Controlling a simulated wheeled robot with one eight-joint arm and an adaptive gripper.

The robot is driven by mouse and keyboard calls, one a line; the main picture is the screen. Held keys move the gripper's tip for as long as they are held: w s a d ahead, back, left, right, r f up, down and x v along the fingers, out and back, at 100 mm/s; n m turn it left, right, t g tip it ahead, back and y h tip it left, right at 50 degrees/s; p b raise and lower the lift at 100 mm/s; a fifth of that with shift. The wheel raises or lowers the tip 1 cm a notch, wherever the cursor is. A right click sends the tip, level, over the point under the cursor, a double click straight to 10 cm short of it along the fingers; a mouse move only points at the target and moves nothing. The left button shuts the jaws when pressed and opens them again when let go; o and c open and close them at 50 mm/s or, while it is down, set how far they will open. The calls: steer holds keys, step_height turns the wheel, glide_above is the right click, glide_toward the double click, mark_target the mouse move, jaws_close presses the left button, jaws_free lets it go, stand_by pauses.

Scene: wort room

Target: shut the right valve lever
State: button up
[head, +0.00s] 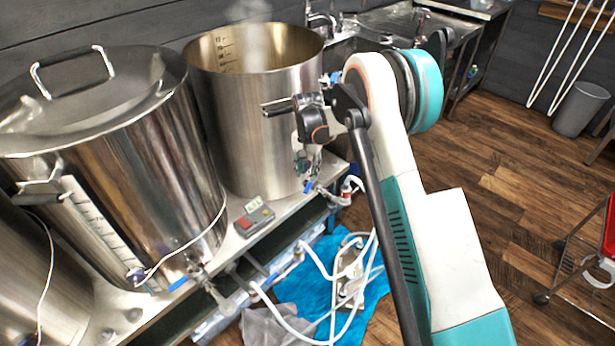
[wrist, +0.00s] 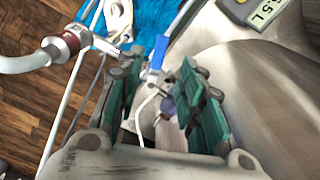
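The right kettle (head: 260,130) is a tall open steel pot with steam above it. Its valve has a blue lever (head: 308,187) low on its right side, just under my gripper (head: 307,163). In the wrist view the blue lever (wrist: 157,56) shows between and slightly beyond the two green finger pads of my gripper (wrist: 160,88). The fingers are apart, with a gap on both sides of the lever. I cannot tell whether either pad touches it. Part of the valve body is hidden by the fingers.
A hose with a red and white coupling (head: 347,190) leaves the right valve; the coupling also shows in the wrist view (wrist: 62,46). A lidded kettle (head: 150,150) with its own blue lever (head: 178,284) stands left. A small controller (head: 254,220) sits on the bench.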

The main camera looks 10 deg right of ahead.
mark_target(310, 184)
steer(key=shift+r, duration=0.2)
steer(key=shift+c, duration=0.6)
steer(key=c, duration=0.4)
steer(key=shift+d+m, duration=0.2)
steer(key=shift+m, duration=0.2)
jaws_close()
steer(key=s+d+r+m+t+y+p, duration=0.1)
steer(key=s+d+m+y+p, duration=0.15)
steer(key=m, duration=0.55)
steer(key=s+d+m+t+y+p, duration=0.15)
steer(key=d+m, duration=0.25)
steer(key=m, duration=0.5)
steer(key=shift+g, duration=0.25)
steer(key=b+x, duration=0.2)
steer(key=x, duration=0.3)
steer(key=b+x, duration=0.2)
steer(key=x, duration=0.3)
steer(key=shift+d+f, duration=0.1)
steer(key=shift+d, duration=0.15)
